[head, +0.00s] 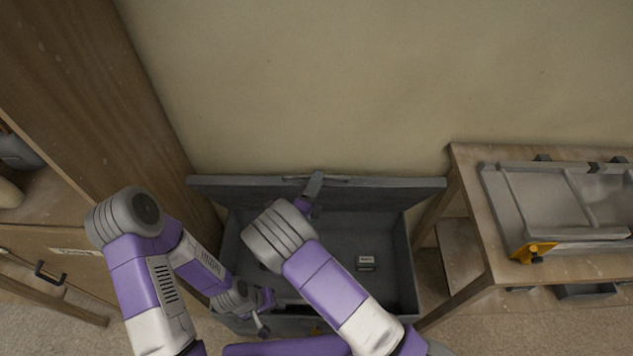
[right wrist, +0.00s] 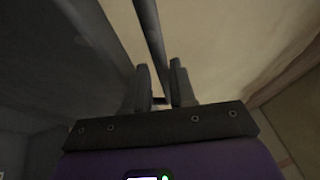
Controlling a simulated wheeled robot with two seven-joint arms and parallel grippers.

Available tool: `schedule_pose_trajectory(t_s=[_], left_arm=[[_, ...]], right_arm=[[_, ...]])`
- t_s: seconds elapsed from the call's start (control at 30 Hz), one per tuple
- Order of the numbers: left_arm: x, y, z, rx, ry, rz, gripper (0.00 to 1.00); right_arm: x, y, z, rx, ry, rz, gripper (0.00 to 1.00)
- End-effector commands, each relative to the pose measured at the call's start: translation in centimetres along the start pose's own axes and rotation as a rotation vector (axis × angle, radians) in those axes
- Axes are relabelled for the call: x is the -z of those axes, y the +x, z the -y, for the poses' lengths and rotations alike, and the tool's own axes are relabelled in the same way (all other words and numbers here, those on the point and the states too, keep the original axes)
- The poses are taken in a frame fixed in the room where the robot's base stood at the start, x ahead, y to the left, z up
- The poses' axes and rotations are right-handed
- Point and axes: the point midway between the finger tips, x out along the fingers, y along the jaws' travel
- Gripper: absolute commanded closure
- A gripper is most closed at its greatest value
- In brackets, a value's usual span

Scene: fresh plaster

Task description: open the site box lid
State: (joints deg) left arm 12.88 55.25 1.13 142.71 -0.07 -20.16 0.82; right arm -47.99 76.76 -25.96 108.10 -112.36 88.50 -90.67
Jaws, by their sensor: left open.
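The grey site box (head: 405,285) stands on the floor by the wall, its inside showing. Its lid (head: 390,192) is raised at the back, seen nearly edge-on. The lid handle (head: 290,178) is on the lid's upper edge. My right gripper (head: 315,184) is at this handle. In the right wrist view the handle bar (right wrist: 150,35) runs between the fingers of my right gripper (right wrist: 160,92), which appear closed on it. My left gripper (head: 264,322) is open and empty near the front of the box. My right arm hides part of the inside.
A small labelled item (head: 366,263) lies in the box. A wooden workbench (head: 470,215) with a grey tool (head: 550,200) stands close on the right. A wooden cabinet (head: 85,265) stands on the left. The plaster wall (head: 340,80) is right behind the lid.

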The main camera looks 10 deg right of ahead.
Motion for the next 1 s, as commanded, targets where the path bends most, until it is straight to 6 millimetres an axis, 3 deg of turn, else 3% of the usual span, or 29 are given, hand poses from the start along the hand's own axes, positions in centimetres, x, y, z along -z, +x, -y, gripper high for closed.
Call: schedule_pose_trajectory(t_s=[0.17, 0.6, 1.0], left_arm=[[0.0, 0.0, 0.0, 0.0, 0.0, 0.0, 0.57], [0.0, 0.0, 0.0, 0.0, 0.0, 0.0, 0.57], [0.0, 0.0, 0.0, 0.0, 0.0, 0.0, 0.57]], right_arm=[[0.0, -0.4, 0.0, 0.001, 0.0, 0.001, 0.75], [-0.1, -6.8, 0.0, 0.0, 0.0, 0.002, 0.75], [0.0, -7.6, 0.0, 0.0, 0.0, 0.0, 0.75]])
